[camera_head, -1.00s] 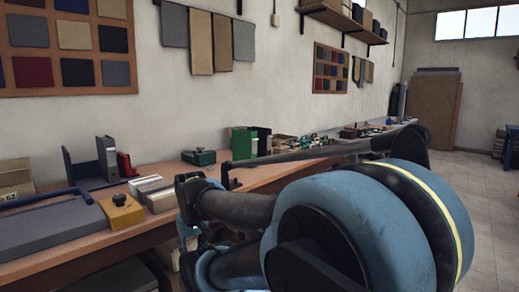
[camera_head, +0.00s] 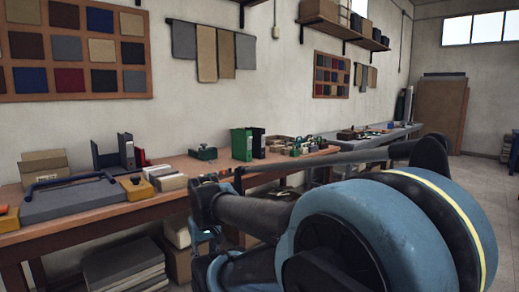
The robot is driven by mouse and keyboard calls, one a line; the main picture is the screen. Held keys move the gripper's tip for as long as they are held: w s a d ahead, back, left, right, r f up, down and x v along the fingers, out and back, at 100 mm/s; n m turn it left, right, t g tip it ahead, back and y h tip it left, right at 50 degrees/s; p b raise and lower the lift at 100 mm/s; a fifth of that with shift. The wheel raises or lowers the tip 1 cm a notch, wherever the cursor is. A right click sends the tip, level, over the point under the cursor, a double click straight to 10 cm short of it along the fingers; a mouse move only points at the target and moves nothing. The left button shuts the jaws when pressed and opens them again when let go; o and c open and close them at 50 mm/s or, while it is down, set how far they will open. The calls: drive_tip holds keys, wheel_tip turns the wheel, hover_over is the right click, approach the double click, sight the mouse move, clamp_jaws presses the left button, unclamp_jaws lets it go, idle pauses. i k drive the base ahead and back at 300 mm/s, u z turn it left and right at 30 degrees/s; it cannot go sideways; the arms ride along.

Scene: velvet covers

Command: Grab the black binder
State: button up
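The black binder (camera_head: 258,143) stands upright on the wooden workbench (camera_head: 178,166) near the wall, in the middle of the head view. A green binder (camera_head: 241,145) stands just left of it and hides part of it. My arm fills the lower right, and its dark far end is left of and below the binders in the picture, apart from them. My gripper's fingers cannot be made out clearly there, and nothing is seen held.
A grey binder (camera_head: 126,150) stands by a dark bookend at the left. A grey slab press with a blue handle (camera_head: 73,197), pale blocks (camera_head: 165,179) and a green tool (camera_head: 203,153) lie on the bench. Small clutter sits right of the black binder. Floor is clear at far right.

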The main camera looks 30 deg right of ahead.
sight(258, 142)
drive_tip(key=u, duration=0.1)
drive_tip(key=k, duration=0.25)
drive_tip(key=z, duration=0.8)
drive_tip(key=i, duration=1.25)
drive_tip(key=z, duration=0.5)
drive_tip(key=i, duration=1.05)
